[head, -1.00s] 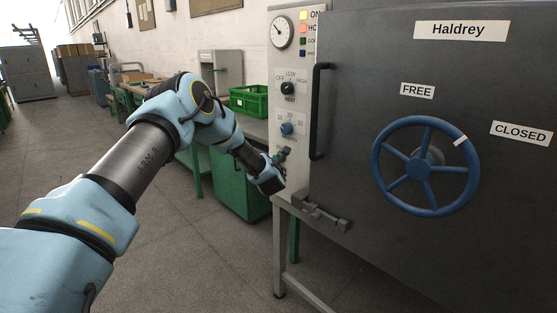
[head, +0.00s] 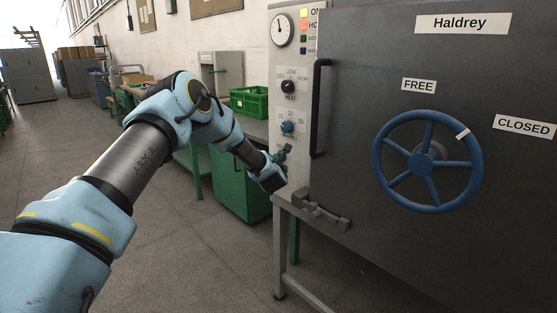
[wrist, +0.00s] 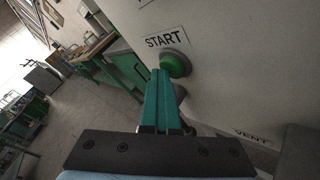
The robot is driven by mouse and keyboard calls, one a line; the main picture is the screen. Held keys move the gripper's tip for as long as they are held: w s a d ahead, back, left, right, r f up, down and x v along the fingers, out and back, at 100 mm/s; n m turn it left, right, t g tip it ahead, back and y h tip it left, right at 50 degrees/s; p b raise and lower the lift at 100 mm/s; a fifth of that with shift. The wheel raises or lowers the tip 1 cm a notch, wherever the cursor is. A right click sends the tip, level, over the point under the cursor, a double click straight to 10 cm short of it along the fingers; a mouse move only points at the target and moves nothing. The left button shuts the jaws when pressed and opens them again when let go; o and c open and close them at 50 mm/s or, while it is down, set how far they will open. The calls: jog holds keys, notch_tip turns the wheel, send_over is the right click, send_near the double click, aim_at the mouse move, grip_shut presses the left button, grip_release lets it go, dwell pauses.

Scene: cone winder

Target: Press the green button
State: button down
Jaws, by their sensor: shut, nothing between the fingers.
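The green button (wrist: 174,64) is a round dome below a "START" label (wrist: 166,40) on the pale panel in the wrist view. My gripper (wrist: 160,72) is shut and empty. Its two green fingers lie side by side, and their tips overlap the button's lower left edge in the picture. I cannot tell whether they touch it. In the head view my gripper (head: 281,154) is at the lower part of the machine's control panel (head: 288,62), and the button cannot be made out there.
A "VENT" label (wrist: 253,136) is lower on the panel. In the head view a black handle (head: 319,108), a blue handwheel (head: 427,161) and a latch (head: 322,211) are on the dark door right of my gripper. A green crate (head: 249,101) stands behind on a bench.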

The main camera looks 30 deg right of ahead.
jog(key=shift+s+d+r, duration=0.2)
jog(key=shift+s+d, duration=0.25)
jog(key=a+b, duration=0.1)
jog(key=a, duration=0.5)
jog(key=shift+s+a+f+b, duration=0.2)
jog(key=shift+s+b, duration=0.15)
jog(key=shift+b, duration=0.05)
jog(key=shift+a, duration=0.1)
dwell(0.4)
jog(key=s+a+r+m+g+y, duration=0.1)
jog(key=s+a+m+g+y, duration=0.15)
jog(key=a+m, duration=0.85)
jog(key=s+a+r+m+g+y, duration=0.25)
jog(key=a+m+g, duration=0.2)
jog(key=a, duration=1.25)
jog(key=s+a+m+g+y+p, duration=0.1)
jog(key=s+a+m+g+y, duration=0.2)
jog(key=s+a, duration=1.8)
jog(key=a+m+g, duration=0.1)
jog(key=m+g, duration=0.1)
jog(key=m, duration=0.2)
jog(key=shift+s+a+r+m+y, duration=0.15)
jog(key=shift+a+r+m+y, duration=0.05)
jog(key=shift+r+m+y, duration=0.2)
